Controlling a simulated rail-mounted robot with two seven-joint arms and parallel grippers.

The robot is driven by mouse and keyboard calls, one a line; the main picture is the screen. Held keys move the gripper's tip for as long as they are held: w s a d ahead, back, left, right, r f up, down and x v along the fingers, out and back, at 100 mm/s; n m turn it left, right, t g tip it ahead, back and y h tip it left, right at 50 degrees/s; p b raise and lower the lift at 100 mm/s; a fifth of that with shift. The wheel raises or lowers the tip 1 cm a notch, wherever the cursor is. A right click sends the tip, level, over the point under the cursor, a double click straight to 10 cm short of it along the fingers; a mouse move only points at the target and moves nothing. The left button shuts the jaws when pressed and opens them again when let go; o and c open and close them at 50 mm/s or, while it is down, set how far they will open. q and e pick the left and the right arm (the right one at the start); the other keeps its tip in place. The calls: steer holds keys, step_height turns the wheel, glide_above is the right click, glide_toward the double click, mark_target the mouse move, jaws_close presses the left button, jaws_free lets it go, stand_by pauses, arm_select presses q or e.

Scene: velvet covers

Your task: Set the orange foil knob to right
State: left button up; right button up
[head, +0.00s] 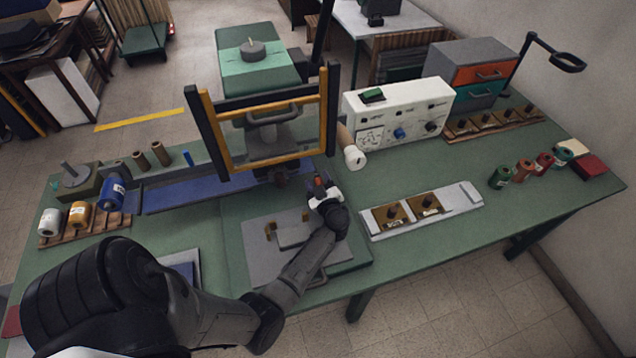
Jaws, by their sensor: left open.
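A white control box (398,115) stands toward the back right of the table, with a green switch (372,96) on top. Its front face carries a blue knob (399,133), a darker knob (431,127) to the right and small dark marks. I cannot make out an orange knob on it. My left gripper (319,184) is open, in front of the press frame and left of the box, apart from the box. A small red-orange piece shows at its fingertips; I cannot tell what it is. My right gripper is not in view.
A press frame with yellow bars (229,140) stands just behind my left gripper. A white roll (354,157) sticks out between frame and box. A pale tray (463,197) with brown blocks lies right of my arm. Several spools (524,171) stand at the right. Green tabletop between is clear.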

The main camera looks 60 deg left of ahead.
arm_select(q)
steer(key=shift+a, duration=0.2)
steer(key=shift+c, duration=0.2)
jaws_close()
stand_by(0.4)
